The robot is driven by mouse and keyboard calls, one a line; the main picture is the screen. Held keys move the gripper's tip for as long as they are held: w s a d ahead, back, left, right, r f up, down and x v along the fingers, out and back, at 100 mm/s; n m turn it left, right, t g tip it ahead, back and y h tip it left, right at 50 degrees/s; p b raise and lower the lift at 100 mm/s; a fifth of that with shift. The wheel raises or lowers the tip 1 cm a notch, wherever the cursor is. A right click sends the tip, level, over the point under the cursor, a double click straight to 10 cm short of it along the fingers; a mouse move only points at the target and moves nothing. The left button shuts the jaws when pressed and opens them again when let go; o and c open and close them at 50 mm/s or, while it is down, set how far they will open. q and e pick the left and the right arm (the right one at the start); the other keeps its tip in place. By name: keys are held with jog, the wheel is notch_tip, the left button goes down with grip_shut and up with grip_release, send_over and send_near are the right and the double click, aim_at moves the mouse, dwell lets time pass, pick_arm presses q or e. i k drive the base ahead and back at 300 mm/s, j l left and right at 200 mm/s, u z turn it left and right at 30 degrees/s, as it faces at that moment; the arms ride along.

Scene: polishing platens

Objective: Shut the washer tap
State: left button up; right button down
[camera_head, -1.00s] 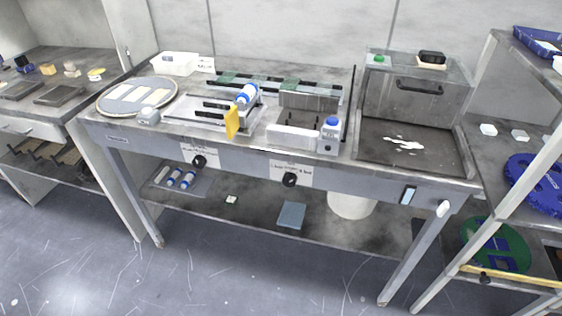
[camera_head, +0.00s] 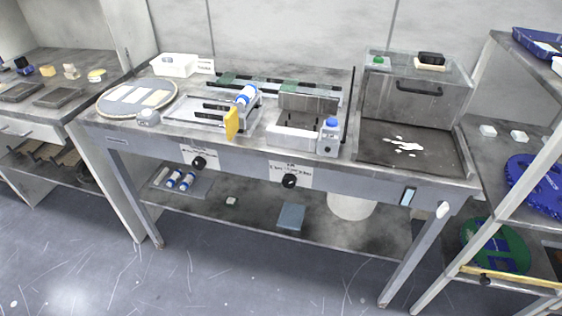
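The bench front (camera_head: 240,172) carries two black round knobs, a left one (camera_head: 199,163) and a right one (camera_head: 289,181). Each has a white label by it, too small to read. Which knob is the washer tap, and whether it is open or shut, I cannot tell. A white knob (camera_head: 442,209) sits at the right end of the front. Neither of my grippers is in view.
On the bench are a round platen (camera_head: 112,103), a yellow upright piece (camera_head: 232,123), an open-lidded metal box (camera_head: 292,135), a blue-capped bottle (camera_head: 328,140) and a dark basin (camera_head: 378,152). Side shelving stands right. The floor (camera_head: 220,280) in front is clear.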

aim_at(444, 207)
jog(key=z, duration=1.25)
